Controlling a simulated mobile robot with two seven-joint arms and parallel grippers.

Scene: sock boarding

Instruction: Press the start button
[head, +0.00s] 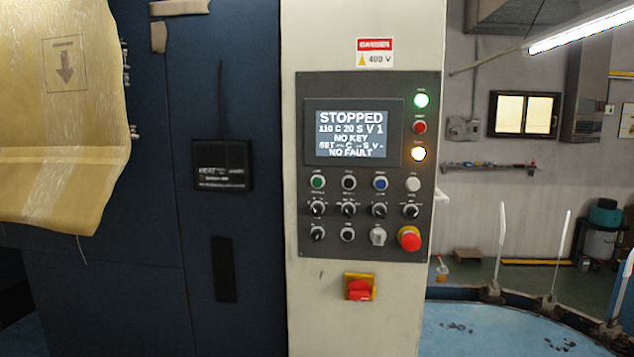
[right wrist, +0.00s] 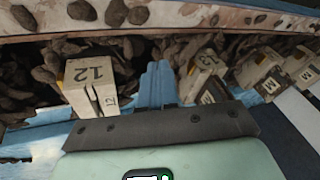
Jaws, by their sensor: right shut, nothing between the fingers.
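The control panel (head: 370,165) stands upright on a cream cabinet column in the head view. Its screen (head: 351,132) reads STOPPED, NO KEY and NO FAULT. A green push button (head: 318,182) is at the left of the top button row, beside black, blue and white buttons. The small labels are too blurred to read, so I cannot confirm which is the start button. My right gripper (right wrist: 161,80) shows in the right wrist view, its blue fingers together and empty, away from the panel. My left gripper is in neither view.
A red mushroom button (head: 409,238) and a red-on-yellow switch (head: 359,287) are on the column. A blue round table (head: 480,335) with upright white forms is at right. The right wrist view shows a block marked 12 (right wrist: 90,78) and other marked blocks among brown lumps.

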